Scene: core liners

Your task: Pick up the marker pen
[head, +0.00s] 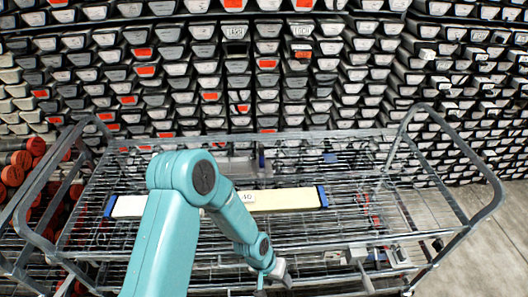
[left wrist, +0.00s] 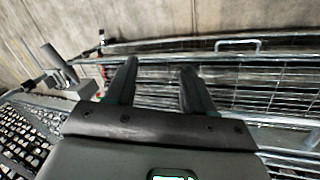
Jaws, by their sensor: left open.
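I cannot make out a marker pen for sure in either view. My left gripper (head: 274,281) hangs low over the front part of the wire trolley (head: 440,232), at the end of my teal arm. In the left wrist view its two dark fingers (left wrist: 157,72) stand apart with nothing between them. Beyond the fingers are the trolley's wires and rails. My right gripper does not show.
A long pale core liner (head: 285,199) with blue end caps lies across the trolley, partly behind my arm. Racks of liner ends (head: 235,70) fill the back. Orange-capped tubes (head: 14,175) are stacked at left. Bare floor (head: 490,245) shows at right.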

